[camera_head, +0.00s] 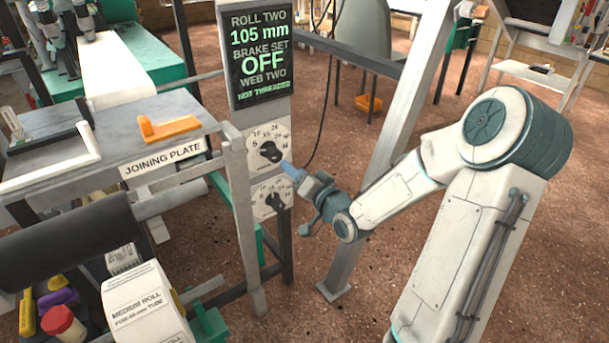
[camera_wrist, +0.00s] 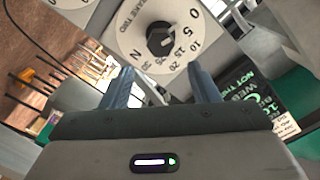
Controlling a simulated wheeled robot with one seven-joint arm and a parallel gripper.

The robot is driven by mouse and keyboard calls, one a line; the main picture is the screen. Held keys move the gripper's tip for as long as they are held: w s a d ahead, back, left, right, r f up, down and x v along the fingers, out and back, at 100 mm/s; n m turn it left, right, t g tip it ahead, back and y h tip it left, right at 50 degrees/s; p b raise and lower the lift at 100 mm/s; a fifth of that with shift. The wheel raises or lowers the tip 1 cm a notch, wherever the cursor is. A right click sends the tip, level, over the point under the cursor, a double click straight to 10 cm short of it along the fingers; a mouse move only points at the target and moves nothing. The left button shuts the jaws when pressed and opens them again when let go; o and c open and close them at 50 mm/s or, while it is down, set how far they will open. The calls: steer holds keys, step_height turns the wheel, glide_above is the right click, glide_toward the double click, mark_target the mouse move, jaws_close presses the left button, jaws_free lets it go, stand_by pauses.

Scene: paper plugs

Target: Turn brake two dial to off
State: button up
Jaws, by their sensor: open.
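The brake two dial (camera_wrist: 158,42) is a round white plate with a black knob, printed with numbers and an N; its BRAKE TWO lettering shows in the wrist view. In the head view it is the upper dial (camera_head: 269,151) on the grey post, below the screen. Which mark the knob points to is too small to tell. The black screen (camera_head: 258,55) reads ROLL TWO 105 mm, BRAKE SET OFF, WEB TWO NOT THREADED. My gripper (camera_wrist: 163,78) is open and empty, its blue fingers in front of the dial. In the head view my gripper (camera_head: 288,167) is just right of the dial.
A second, lower dial (camera_head: 273,198) sits beneath on the same post. The joining plate table (camera_head: 60,150) with an orange tool (camera_head: 168,128) stands left. A slanted grey beam (camera_head: 400,110) rises behind my arm. A black cable hangs near the dials.

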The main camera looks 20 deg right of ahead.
steer(key=shift+v, duration=1.7)
steer(key=shift+a, duration=0.1)
steer(key=s+a+r+n+g+h+p, duration=0.2)
steer(key=s+r+g+p, duration=0.5)
steer(key=s+r+p, duration=0.3)
steer(key=s+a+r+n+g+h+p, duration=0.2)
steer(key=s+r+n+g+h+p, duration=0.1)
steer(key=s+r+g+p, duration=0.4)
steer(key=s+r+p, duration=0.3)
steer(key=s+r, duration=0.4)
steer(key=shift+a+h+p, duration=0.3)
steer(key=shift+p, duration=0.05)
